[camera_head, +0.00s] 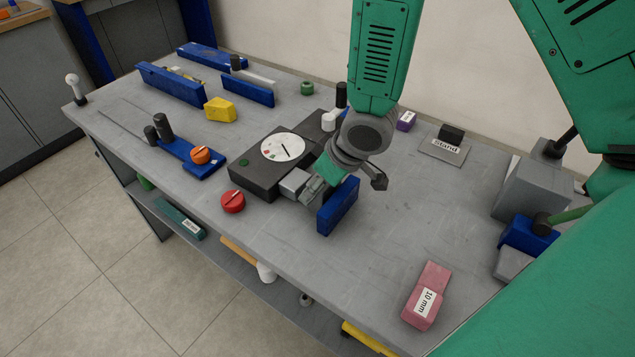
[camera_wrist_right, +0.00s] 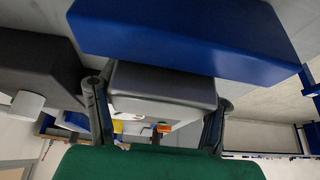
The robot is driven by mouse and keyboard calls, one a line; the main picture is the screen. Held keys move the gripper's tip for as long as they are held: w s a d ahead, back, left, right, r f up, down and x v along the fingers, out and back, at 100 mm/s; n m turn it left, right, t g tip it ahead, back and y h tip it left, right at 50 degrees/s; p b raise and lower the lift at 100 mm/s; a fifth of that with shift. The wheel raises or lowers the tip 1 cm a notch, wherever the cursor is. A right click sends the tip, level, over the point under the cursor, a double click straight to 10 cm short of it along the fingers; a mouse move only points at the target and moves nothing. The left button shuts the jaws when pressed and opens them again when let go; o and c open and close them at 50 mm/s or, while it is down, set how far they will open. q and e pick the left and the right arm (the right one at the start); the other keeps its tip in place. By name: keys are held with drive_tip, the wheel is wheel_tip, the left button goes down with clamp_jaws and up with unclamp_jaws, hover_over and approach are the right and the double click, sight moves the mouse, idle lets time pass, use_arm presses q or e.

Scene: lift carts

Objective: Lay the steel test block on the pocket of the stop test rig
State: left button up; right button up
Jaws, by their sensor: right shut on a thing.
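My right gripper (camera_head: 308,188) is shut on the grey steel test block (camera_head: 294,183), which also shows between both fingers in the right wrist view (camera_wrist_right: 163,84). The block is at the near right side of a dark box (camera_head: 262,178) with a white round dial (camera_head: 284,147), apparently the stop test rig. An upright blue plate (camera_head: 340,206) stands just right of the gripper, and fills the top of the right wrist view (camera_wrist_right: 190,38). The pocket is not clearly visible; I cannot tell whether the block touches a surface under it. My left gripper is not in view.
A red knob (camera_head: 233,201) lies left of the gripper. A pink 10 mm block (camera_head: 427,296) is near the front edge. A labelled stand (camera_head: 445,147) and a grey machine (camera_head: 535,190) are on the right.

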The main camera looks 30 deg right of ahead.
drive_tip(key=shift+a+f, duration=0.1)
drive_tip(key=shift+a, duration=0.6)
drive_tip(key=o, duration=1.8)
drive_tip(key=shift+a, duration=0.2)
drive_tip(key=shift+d, duration=0.5)
drive_tip(key=shift+s+d+r, duration=0.1)
drive_tip(key=shift+d+r, duration=0.1)
drive_tip(key=v, duration=1.1)
drive_tip(key=shift+a+r, duration=0.1)
drive_tip(key=shift+a, duration=0.25)
drive_tip(key=shift+d, duration=0.2)
drive_tip(key=shift+a+r, duration=0.1)
drive_tip(key=shift+a, duration=0.25)
